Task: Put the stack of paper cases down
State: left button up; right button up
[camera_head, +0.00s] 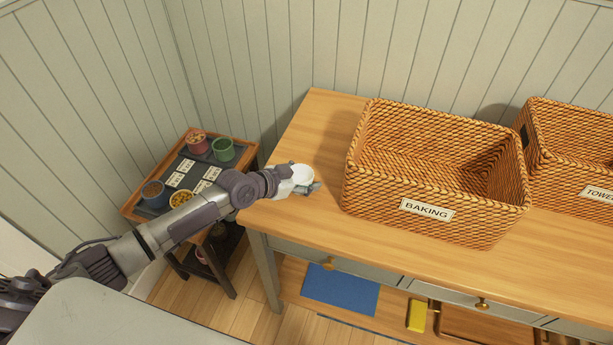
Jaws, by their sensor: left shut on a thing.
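The stack of paper cases (301,174) is white and small, at the left end of the wooden table (318,118). My left gripper (300,185) is shut on the stack. The gripper is over the tabletop near its left edge, left of the basket labelled BAKING (440,185). The fingers partly hide the stack, and I cannot tell whether its underside touches the table. The BAKING basket looks empty. My right gripper is not in view.
A second basket (573,150), its label partly cut off, stands at the right. A small side table (137,203) with several coloured pots and cards stands at the left. Bare tabletop lies behind my gripper and in front of the BAKING basket. A blue mat (340,290) lies below.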

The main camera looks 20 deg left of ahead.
pick_arm(q)
jog(key=shift+f, duration=0.15)
jog(key=o, duration=1.2)
jog(key=shift+r, duration=0.25)
jog(key=b+v, duration=0.1)
jog(key=v, duration=1.1)
jog(key=shift+f, duration=0.1)
